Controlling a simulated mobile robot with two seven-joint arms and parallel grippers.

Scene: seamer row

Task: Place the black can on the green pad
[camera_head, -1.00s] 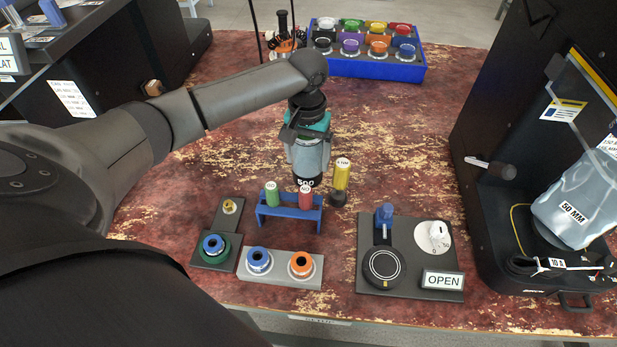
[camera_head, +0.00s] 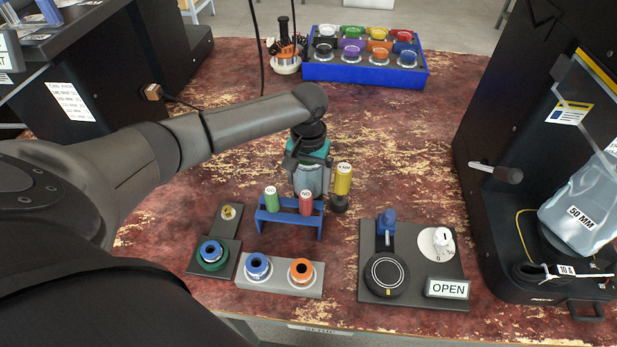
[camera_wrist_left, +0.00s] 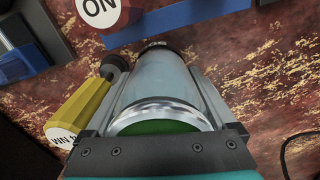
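My left gripper (camera_head: 308,182) is behind the blue rack (camera_head: 290,224), pointing down. It is shut on a pale grey can (camera_wrist_left: 157,82). In the left wrist view the can lies between both fingers, with a silver rim, a green end near the palm and a dark band with white lettering at the far end. The rack and its pins hide its lower end in the head view. A dark green round pad (camera_head: 214,267) with a blue ring on it sits at the left. A black-topped can (camera_head: 323,53) stands in the back tray. My right gripper is not in view.
The rack holds a green pin (camera_head: 271,199) and a red pin (camera_head: 306,203). A yellow pin (camera_head: 343,180) stands right of my left gripper. A blue tray (camera_head: 365,74) of coloured cans is at the back. A control plate with an OPEN sign (camera_head: 446,288) is front right.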

